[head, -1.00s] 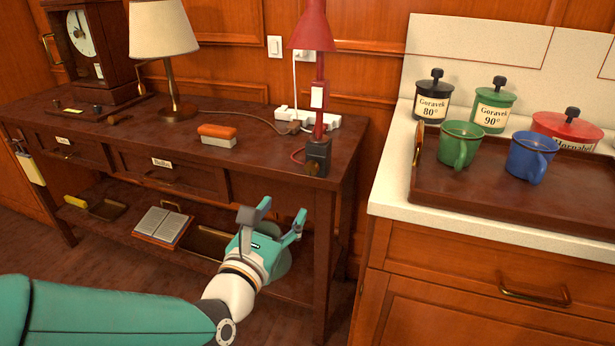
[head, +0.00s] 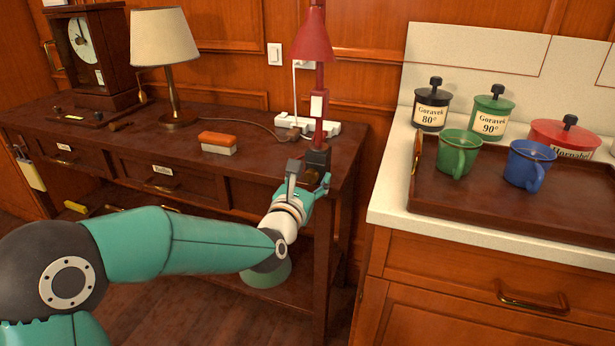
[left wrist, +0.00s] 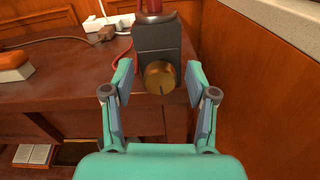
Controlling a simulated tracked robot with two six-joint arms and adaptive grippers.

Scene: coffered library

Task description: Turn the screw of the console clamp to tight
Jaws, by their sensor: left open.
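The console clamp (left wrist: 157,42) is a dark block at the foot of the red lamp (head: 312,45), at the right front edge of the console table. Its screw is a round brass knob (left wrist: 160,78) with a dark mark at its lower rim, facing the left wrist camera. My left gripper (head: 307,182) is open at the clamp. In the left wrist view its fingers (left wrist: 158,88) stand on both sides of the knob, with a gap visible on each side. In the head view the gripper hides most of the knob. My right gripper is not in view.
The console table (head: 80,150) carries a table lamp (head: 166,50), an orange-topped block (head: 218,143) and a white power strip (head: 325,127). A counter on the right holds a tray (head: 480,205) with green and blue mugs. A red cord hangs beside the clamp.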

